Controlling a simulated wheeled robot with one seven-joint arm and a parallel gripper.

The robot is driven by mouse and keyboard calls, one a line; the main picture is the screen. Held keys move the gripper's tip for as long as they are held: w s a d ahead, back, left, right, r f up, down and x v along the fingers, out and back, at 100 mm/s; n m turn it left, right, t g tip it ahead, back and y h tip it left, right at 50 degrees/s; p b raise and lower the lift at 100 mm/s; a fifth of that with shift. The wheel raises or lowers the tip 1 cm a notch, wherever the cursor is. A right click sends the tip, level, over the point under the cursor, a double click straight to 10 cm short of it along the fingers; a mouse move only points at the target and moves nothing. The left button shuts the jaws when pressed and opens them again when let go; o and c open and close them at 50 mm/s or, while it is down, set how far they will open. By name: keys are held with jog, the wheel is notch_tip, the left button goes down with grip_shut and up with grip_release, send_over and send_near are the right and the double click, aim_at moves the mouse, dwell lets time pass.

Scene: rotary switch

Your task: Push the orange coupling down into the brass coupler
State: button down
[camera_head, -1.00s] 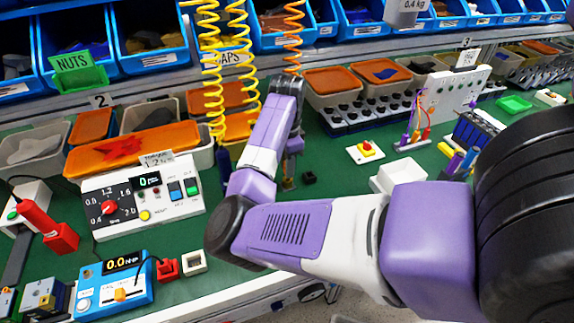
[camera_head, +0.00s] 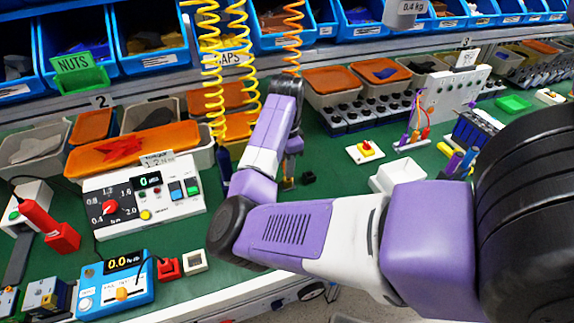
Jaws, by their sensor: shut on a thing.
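My gripper (camera_head: 289,172) is small in the head view, pointing down at the green bench top behind my purple and white forearm. It is shut, and my own links hide most of the fingers and what they hold. A small brass-coloured piece (camera_head: 289,184), probably the brass coupler, shows just below the fingertips. The orange coiled hose (camera_head: 292,40) hangs from above and runs down behind my wrist. The orange coupling itself is hidden, and I cannot tell how it sits relative to the brass piece.
A small black block (camera_head: 308,177) stands just right of my gripper. Yellow coiled hoses (camera_head: 212,90) hang at left. The torque control box (camera_head: 145,200) stands left of my arm.

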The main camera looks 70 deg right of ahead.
jog(key=shift+f+b, duration=0.35)
jog(key=shift+f, duration=1.05)
dwell(1.3)
jog(key=c, duration=1.1)
grip_release()
jog(key=shift+r, duration=3.85)
